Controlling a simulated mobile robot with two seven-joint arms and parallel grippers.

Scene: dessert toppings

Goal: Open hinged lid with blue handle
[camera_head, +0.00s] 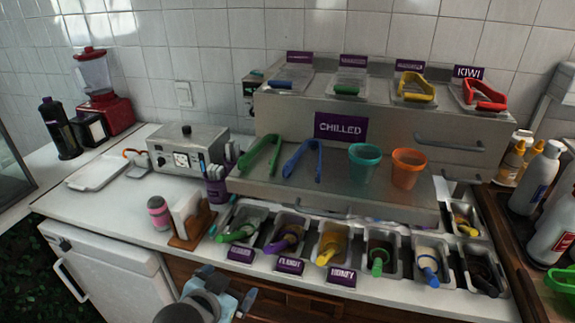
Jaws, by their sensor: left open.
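The hinged lid (297,80) with the blue handle (281,86) is at the top left of the steel chilled unit. It looks flat and shut, with the handle at its front edge. My left gripper (228,284) is low at the bottom of the head view, in front of the counter's front edge. It is open, with nothing seen between its fingers, and far from the lid. My right gripper is not in view.
Beside the lid is one with a green handle (346,90). Green tongs (260,152), blue tongs (304,160), a teal cup (364,163) and an orange cup (408,168) stand on the lower shelf. Several topping trays line the front.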

